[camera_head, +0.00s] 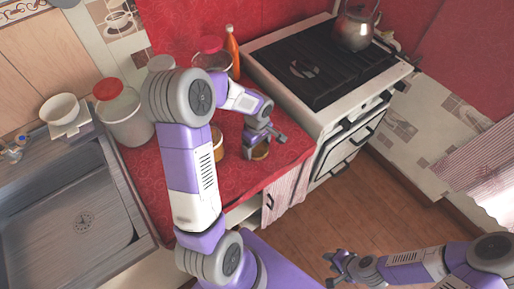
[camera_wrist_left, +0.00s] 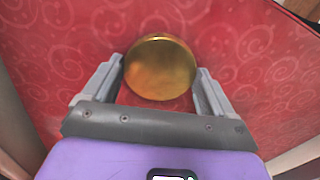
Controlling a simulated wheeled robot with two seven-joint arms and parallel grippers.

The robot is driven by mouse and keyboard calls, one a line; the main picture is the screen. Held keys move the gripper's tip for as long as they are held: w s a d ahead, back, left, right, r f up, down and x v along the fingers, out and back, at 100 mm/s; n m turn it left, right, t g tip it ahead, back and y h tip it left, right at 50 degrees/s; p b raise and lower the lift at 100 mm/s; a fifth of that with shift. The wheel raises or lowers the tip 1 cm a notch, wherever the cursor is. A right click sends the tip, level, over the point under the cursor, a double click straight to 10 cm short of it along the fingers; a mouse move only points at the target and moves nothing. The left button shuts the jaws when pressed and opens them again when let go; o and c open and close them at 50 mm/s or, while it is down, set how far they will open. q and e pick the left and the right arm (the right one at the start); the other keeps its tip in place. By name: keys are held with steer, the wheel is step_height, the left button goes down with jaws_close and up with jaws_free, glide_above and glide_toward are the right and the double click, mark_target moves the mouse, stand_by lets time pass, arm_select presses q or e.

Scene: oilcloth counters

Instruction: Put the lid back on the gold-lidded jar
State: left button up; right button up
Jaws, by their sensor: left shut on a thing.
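The round gold lid (camera_wrist_left: 160,67) is between the two fingers of my left gripper (camera_wrist_left: 160,85) in the left wrist view, which is shut on it. In the head view my left gripper (camera_head: 262,140) points down over the red counter near its front edge, with the lid (camera_head: 260,152) at its fingertips. I cannot tell how high the lid is above the cloth. A jar with amber-brown colour (camera_head: 217,143) stands left of the lid, mostly hidden behind my left arm; its top is not clear. My right gripper (camera_head: 330,270) is open and empty, low over the floor.
A large red-lidded jar (camera_head: 124,118) stands on the left by the sink (camera_head: 70,215). Another red-topped jar (camera_head: 211,58) and an orange bottle (camera_head: 232,50) stand at the back. The stove (camera_head: 300,70) with a kettle (camera_head: 353,30) adjoins on the right.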

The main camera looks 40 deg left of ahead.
mark_target(257, 148)
arm_select(q)
step_height(257, 148, up, 10)
steer(key=p, duration=0.3)
arm_select(e)
step_height(257, 148, up, 3)
steer(key=shift+r, duration=0.1)
arm_select(q)
steer(key=d+f+m, duration=0.1)
steer(key=d+m, duration=0.1)
steer(key=m, duration=0.1)
steer(key=w+d+f+m, duration=0.1)
steer(key=d+f+m, duration=0.1)
steer(key=d+m, duration=0.1)
steer(key=d+f+m, duration=0.1)
steer(key=d+m, duration=0.1)
steer(key=d, duration=0.1)
steer(key=shift+w+f+m, duration=0.25)
steer(key=shift+w+m, duration=0.1)
steer(key=shift+m, duration=0.05)
steer(key=d+f+m, duration=0.3)
steer(key=d+m, duration=0.4)
steer(key=shift+m, duration=0.4)
steer(key=shift+s+f, duration=0.15)
steer(key=shift+s, duration=0.05)
arm_select(e)
steer(key=shift+o, duration=0.4)
steer(key=shift+s, duration=0.1)
